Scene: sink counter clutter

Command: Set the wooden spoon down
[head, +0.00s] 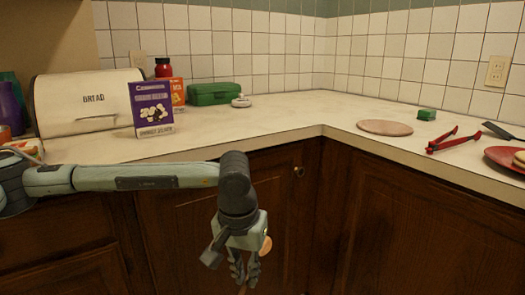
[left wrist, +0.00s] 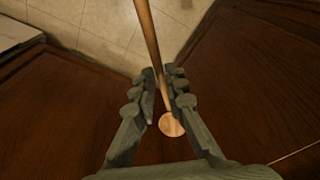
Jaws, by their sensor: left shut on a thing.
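My left gripper (head: 243,275) hangs in front of the dark cabinets, below the counter edge, pointing down. In the left wrist view its two fingers (left wrist: 163,82) are closed around the wooden spoon (left wrist: 148,38). The spoon's long thin shaft runs away from the camera, past the top of that view. A round, pale wooden end (left wrist: 171,125) sits near the palm side. In the head view only a small tan bit of the spoon (head: 266,245) shows beside the gripper; the rest is hidden. My right gripper is not in view.
The counter (head: 290,117) above is clear around its inner corner. On the left stand a bread box (head: 85,105), a purple box (head: 153,110) and a green case (head: 213,94). On the right lie a round board (head: 385,127), red-handled tongs (head: 455,141) and a red plate (head: 503,158).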

